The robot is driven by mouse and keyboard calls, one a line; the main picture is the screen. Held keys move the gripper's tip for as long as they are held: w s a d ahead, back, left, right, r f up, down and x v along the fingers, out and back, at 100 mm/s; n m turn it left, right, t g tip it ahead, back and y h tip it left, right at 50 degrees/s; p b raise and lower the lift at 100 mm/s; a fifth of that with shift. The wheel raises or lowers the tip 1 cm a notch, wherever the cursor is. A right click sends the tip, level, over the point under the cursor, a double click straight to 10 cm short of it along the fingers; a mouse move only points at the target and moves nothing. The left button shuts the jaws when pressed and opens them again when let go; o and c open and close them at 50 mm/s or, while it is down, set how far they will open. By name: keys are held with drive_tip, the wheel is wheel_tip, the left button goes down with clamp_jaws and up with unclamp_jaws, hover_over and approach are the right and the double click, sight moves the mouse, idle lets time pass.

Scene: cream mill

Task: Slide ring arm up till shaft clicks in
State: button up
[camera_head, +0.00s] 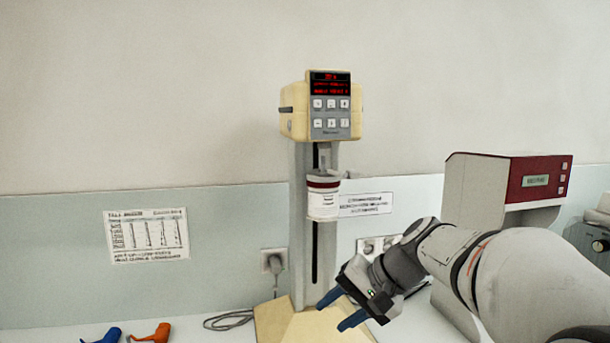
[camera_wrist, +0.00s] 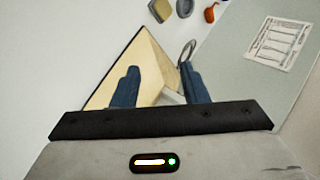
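The cream mill (camera_head: 296,122) has a cream head with a red-lit display and a button panel (camera_head: 331,116). It stands on a grey column (camera_head: 299,230) with a dark vertical slot. A white jar (camera_head: 323,200) with a dark red band sits at the ring arm's place, partway up the column and below the head. The ring arm itself is mostly hidden by the jar. The shaft under the head is hard to make out. My gripper (camera_head: 336,310) is open and empty, low in front of the mill's cream base (camera_head: 272,318). In the wrist view, the blue fingers (camera_wrist: 158,88) are apart above the base (camera_wrist: 140,70).
A red and white device (camera_head: 487,190) stands at the right, behind my arm. A socket with a plug (camera_head: 273,262) and cable is left of the column. Orange (camera_head: 150,334) and blue (camera_head: 103,336) tools lie at front left. A chart (camera_head: 147,235) hangs on the wall.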

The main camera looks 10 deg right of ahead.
drive_tip(key=w+d+r+m+t+y+p, duration=0.1)
drive_tip(key=w+d+r+m+t+y, duration=0.2)
drive_tip(key=w+r, duration=0.65)
drive_tip(key=t+y+p, duration=0.1)
drive_tip(key=t+y, duration=0.3)
approach(346, 173)
drive_tip(key=w+a, duration=0.1)
drive_tip(key=w, duration=0.2)
drive_tip(key=shift+n, duration=0.4)
drive_tip(key=p+x, duration=0.2)
drive_tip(key=x, duration=0.5)
drive_tip(key=shift+s+a+f, duration=0.1)
drive_tip(key=shift+s+a, duration=0.05)
drive_tip(key=shift+s, duration=0.1)
drive_tip(key=shift+w+a+f, duration=0.1)
drive_tip(key=shift+w+a, duration=0.3)
drive_tip(key=shift+a, duration=0.1)
drive_tip(key=shift+c, duration=0.6)
clamp_jaws()
